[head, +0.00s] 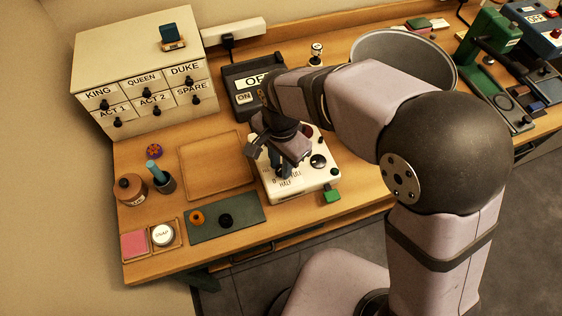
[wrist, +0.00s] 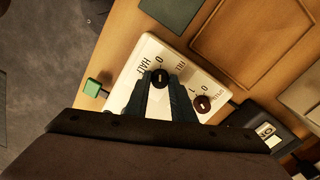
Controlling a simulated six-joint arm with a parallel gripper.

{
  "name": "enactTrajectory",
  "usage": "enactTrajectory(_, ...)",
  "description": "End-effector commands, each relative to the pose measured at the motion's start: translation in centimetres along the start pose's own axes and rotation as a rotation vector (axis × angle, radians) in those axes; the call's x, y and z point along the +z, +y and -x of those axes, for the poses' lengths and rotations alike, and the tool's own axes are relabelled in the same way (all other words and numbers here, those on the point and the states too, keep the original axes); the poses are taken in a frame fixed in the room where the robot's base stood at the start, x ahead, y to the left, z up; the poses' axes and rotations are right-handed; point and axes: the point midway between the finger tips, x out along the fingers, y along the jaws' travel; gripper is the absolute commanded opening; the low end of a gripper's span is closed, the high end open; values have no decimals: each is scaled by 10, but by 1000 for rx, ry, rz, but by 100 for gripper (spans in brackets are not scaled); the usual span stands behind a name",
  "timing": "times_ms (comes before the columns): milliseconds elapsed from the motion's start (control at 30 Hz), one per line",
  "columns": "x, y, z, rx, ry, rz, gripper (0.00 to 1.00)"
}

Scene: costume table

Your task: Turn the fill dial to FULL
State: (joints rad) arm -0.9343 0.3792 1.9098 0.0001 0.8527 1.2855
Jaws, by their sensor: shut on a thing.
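The fill dial (wrist: 160,77) is a small dark round knob on a white control box (head: 300,184). In the head view my gripper (head: 277,165) comes down over the box and hides the dial.
A second dark knob (wrist: 202,104) sits on the same box, close to my fingers. A green block (head: 332,193) is at the box's front right. An empty wooden tray (head: 247,180) lies to the left. A switch box (head: 235,92) and a labelled drawer cabinet (head: 135,60) stand behind.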

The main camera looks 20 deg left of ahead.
Motion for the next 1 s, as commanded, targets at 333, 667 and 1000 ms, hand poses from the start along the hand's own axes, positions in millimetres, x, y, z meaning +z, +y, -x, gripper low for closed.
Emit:
enactTrajectory(333,0,0,2,0,0,218,0)
enactTrajectory(667,0,-1,2,-1,1,528,0)
enactTrajectory(1000,0,-1,2,-1,1,850,0)
